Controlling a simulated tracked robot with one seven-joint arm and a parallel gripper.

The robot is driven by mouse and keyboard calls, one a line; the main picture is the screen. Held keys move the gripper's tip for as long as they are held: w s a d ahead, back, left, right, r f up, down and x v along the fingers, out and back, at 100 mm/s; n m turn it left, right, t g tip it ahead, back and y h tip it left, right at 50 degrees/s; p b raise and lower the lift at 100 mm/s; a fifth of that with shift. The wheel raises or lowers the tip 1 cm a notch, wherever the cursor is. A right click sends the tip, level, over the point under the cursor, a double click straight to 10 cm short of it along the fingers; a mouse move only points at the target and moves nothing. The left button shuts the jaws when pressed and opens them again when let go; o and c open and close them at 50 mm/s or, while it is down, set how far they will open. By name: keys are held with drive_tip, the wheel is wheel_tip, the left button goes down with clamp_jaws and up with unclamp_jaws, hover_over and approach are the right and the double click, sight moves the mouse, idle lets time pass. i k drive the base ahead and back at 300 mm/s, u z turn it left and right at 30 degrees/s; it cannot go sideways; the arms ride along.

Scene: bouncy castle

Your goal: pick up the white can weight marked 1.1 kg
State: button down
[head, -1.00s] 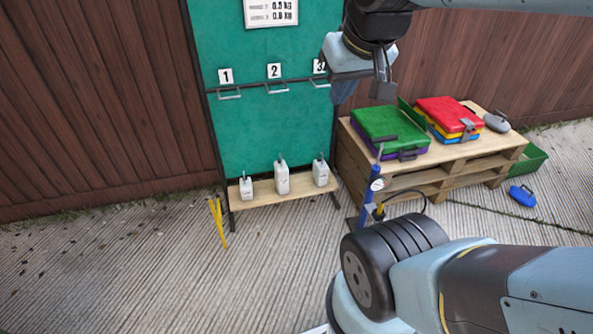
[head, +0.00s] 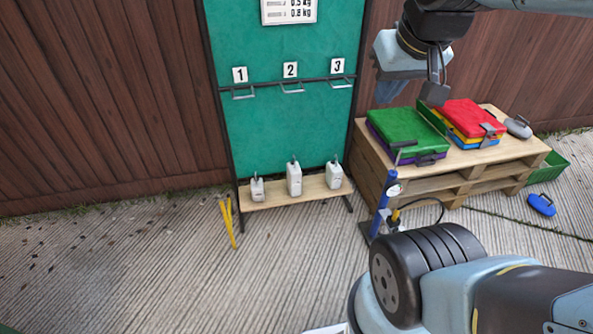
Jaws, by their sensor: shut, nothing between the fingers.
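Three white can weights with dark handles stand upright on the wooden shelf (head: 272,198) at the foot of a green board. The left can (head: 257,190) is the smallest, the middle can (head: 294,180) is the tallest, and the right can (head: 333,177) is between them in size. Their markings are too small to read, so I cannot tell which is 1.1 kg. My gripper (head: 435,92) is shut and empty, high up to the right of the cans and well apart from them.
Numbered hooks (head: 292,87) hang on the green board (head: 270,130) above the cans. A blue pump (head: 383,205) stands right of the shelf, before a pallet (head: 455,170) with coloured cases. Yellow sticks (head: 229,223) lean at the shelf's left end. The paving in front is clear.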

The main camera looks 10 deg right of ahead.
sight(294, 172)
drive_tip(key=z, duration=0.05)
drive_tip(key=i, duration=1.05)
drive_tip(key=z, duration=3.3)
drive_tip(key=k, duration=0.95)
drive_tip(key=u, duration=0.05)
